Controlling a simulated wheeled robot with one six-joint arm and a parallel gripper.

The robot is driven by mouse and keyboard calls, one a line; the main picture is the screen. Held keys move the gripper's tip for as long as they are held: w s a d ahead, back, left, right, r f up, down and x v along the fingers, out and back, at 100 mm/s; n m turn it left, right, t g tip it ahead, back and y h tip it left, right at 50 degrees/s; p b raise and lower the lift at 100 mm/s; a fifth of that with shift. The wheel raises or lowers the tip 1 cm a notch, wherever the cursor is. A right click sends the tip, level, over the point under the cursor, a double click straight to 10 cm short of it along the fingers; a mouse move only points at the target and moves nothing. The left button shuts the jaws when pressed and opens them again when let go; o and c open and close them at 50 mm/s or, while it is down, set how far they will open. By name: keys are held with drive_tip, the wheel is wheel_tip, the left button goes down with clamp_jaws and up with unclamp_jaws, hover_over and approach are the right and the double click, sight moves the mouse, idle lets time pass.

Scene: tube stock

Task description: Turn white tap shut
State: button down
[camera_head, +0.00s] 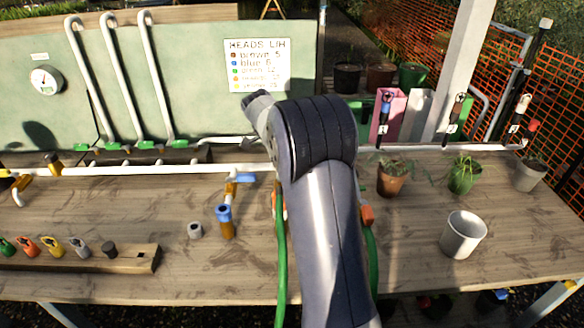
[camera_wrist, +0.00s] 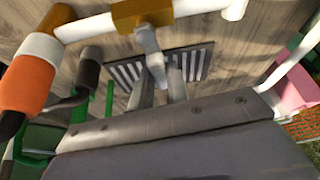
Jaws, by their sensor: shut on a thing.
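In the wrist view, the pale white-grey lever of the white tap (camera_wrist: 150,42) rises from a brown-yellow fitting (camera_wrist: 145,13) on a white pipe. My gripper (camera_wrist: 162,84) is shut on this lever, with one finger on each side of it. In the head view my arm hides the gripper and this tap. The white pipe (camera_head: 110,170) runs across the bench at the left of my arm.
A slatted grate (camera_wrist: 196,62) lies behind the lever. An orange-and-white fitting (camera_wrist: 30,72) and a dark fitting (camera_wrist: 89,68) stand to the left. Plant pots (camera_head: 393,182) and an empty pale pot (camera_head: 464,236) stand on the bench's right.

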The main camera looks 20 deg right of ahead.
drive_tip(key=shift+s+a+m, duration=0.1)
drive_tip(key=shift+s+m, duration=0.05)
drive_tip(key=shift+m, duration=0.45)
drive_tip(key=shift+g, duration=0.3)
drive_tip(key=c, duration=1.4)
unclamp_jaws()
drive_tip(key=shift+o, duration=0.2)
drive_tip(key=v, duration=1)
drive_tip(key=shift+r, duration=0.4)
drive_tip(key=shift+f, duration=0.1)
